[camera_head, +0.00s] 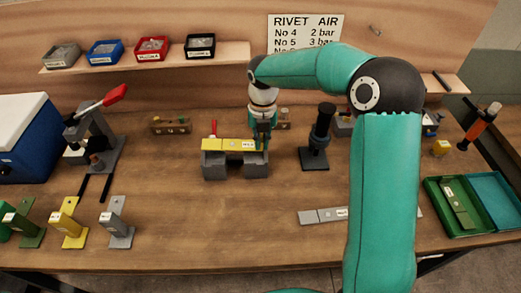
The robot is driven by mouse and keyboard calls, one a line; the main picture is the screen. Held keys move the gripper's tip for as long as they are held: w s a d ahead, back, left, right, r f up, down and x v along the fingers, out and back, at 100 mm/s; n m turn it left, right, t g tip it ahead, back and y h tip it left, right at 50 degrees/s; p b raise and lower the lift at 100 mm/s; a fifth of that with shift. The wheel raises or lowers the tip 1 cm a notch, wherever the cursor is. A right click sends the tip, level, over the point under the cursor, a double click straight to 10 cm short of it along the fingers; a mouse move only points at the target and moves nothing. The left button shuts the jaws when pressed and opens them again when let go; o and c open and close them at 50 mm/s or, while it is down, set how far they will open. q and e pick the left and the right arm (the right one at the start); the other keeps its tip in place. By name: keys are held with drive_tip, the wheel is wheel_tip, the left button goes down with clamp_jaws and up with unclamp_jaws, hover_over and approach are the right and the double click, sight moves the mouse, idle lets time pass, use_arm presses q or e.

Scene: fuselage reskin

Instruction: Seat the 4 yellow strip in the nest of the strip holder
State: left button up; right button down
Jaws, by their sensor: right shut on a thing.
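The yellow strip (228,144) lies across the top of the grey strip holder (216,168) near the middle of the bench. My right gripper (261,142) comes down from above and is shut on the strip near its right end, beside a small white label. The strip looks roughly level. The picture is too small to tell whether it is fully down in the nest or slightly above it. My left gripper is not in view.
A red-handled tool (214,129) stands behind the holder, and a black post stand (314,153) is to its right. A grey strip (321,216) lies in front, partly behind my right arm. A green tray (436,190) is at right. Bare bench lies left of the holder.

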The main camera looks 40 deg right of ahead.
sight(261, 159)
wheel_tip(261, 159, down, 5)
drive_tip(key=shift+b, duration=0.85)
drive_tip(key=shift+r, duration=0.1)
drive_tip(key=c, duration=1.4)
unclamp_jaws()
drive_tip(key=shift+o, duration=0.6)
